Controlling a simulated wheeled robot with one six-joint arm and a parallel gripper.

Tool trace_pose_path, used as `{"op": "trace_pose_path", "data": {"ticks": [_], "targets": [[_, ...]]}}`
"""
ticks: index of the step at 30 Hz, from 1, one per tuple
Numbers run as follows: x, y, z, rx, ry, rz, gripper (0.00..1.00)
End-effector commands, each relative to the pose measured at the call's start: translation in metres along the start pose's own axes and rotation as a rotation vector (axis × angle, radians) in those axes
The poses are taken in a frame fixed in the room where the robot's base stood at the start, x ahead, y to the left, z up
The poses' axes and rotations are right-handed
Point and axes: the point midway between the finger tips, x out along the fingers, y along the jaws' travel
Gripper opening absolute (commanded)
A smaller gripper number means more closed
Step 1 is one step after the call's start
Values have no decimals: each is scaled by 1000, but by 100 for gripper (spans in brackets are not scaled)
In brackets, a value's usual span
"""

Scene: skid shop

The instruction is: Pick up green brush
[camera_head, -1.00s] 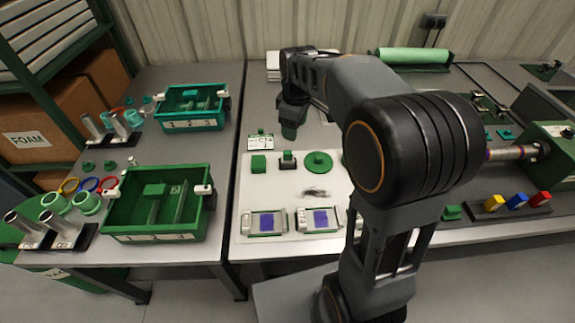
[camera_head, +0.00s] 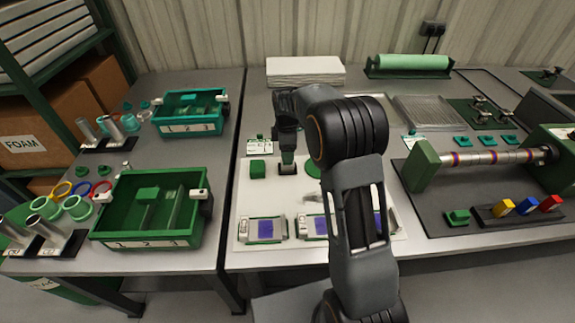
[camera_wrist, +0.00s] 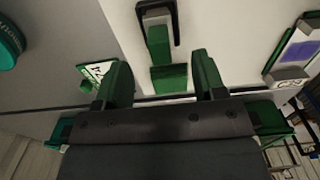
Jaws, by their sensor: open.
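A narrow green piece (camera_wrist: 158,45) on a dark U-shaped stand lies ahead of my fingers in the wrist view; it seems to be the green brush, though no bristles can be made out. A square green block (camera_wrist: 169,78) sits just before it, between the fingers in that picture; it also shows in the head view (camera_head: 257,169). My gripper (camera_wrist: 162,80) is open and empty. In the head view my gripper (camera_head: 287,158) hangs above the white mat (camera_head: 243,205), in front of the stand and mostly hiding it.
A small sign (camera_head: 258,146) stands behind the green block. A green disc (camera_head: 313,171) is partly hidden by my arm. Devices with purple screens (camera_head: 265,229) line the mat's front. A green divided bin (camera_head: 150,240) is on the left table.

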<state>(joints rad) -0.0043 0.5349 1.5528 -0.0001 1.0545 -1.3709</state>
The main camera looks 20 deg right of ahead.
Motion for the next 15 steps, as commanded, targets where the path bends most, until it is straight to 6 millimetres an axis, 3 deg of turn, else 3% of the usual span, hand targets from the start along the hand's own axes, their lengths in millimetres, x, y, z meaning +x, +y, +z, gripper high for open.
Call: {"op": "trace_pose_path", "data": {"ticks": [15], "targets": [[51,-1,2,1,0,-1,64]]}}
